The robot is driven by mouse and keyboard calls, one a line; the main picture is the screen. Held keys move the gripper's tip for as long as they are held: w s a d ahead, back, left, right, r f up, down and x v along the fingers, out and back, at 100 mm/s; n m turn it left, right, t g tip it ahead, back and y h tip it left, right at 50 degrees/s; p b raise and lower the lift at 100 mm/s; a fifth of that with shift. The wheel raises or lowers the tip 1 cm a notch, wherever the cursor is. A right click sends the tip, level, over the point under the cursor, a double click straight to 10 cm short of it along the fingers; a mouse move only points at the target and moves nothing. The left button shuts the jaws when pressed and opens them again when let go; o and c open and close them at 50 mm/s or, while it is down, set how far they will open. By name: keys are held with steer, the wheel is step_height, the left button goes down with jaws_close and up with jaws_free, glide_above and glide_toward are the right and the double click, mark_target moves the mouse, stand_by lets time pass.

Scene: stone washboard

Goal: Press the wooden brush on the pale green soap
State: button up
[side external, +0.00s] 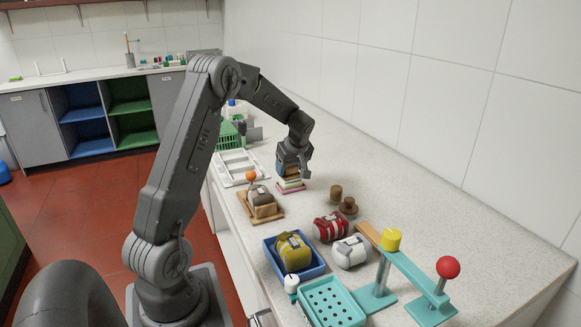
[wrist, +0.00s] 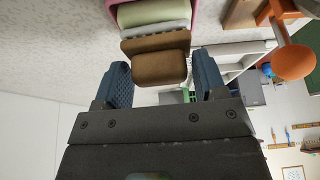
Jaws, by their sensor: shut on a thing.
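My gripper (side external: 290,159) points down over the far part of the counter and is shut on the wooden brush. In the wrist view its two blue fingertips (wrist: 163,80) flank the brush's brown wooden block (wrist: 158,68). Pale bristles (wrist: 157,29) show below the wood. The pale green soap (wrist: 150,12) lies directly under the bristles, in a pink dish (side external: 290,189). The bristles appear to meet the soap, but I cannot tell how firmly. In the side view the fingers partly cover the brush.
A wooden tray (side external: 271,216) with an orange-knobbed item stands nearby. White racks (side external: 238,167) lie behind it. Small brown wooden pieces (side external: 348,206), red and white bundles, a blue tray (side external: 318,268) and a teal stand (side external: 420,272) occupy the nearer counter. The tiled wall runs along the right.

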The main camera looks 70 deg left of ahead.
steer(key=shift+f, duration=0.1)
steer(key=shift+r, duration=3.6)
steer(key=shift+d, duration=0.1)
